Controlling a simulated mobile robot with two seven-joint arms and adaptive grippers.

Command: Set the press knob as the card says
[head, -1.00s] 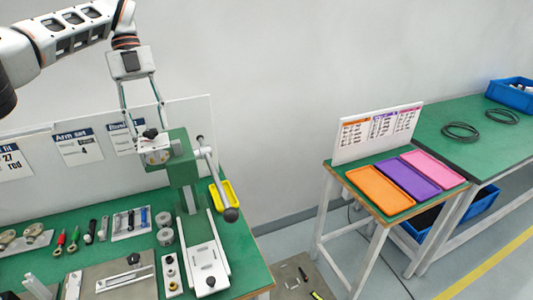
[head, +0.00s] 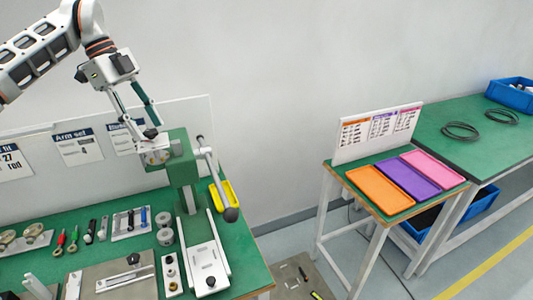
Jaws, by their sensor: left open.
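The green press (head: 182,165) stands on the left bench, with a long lever on its right side. Its knob (head: 151,134), a small dial with a black top, sits on the left of the press head. My left gripper (head: 142,123) is open, its two fingers pointing down just above and around the knob; I cannot tell whether they touch it. An "Arm set" card (head: 78,147) showing what looks like a 4 hangs on the white board. Another card (head: 121,140) to its right is partly covered by the gripper. My right gripper is not in view.
Several hand tools and small parts lie on the green bench (head: 100,222) before the press. Orange (head: 379,189), purple (head: 407,180) and pink (head: 434,169) trays lie on a second table, across a floor gap.

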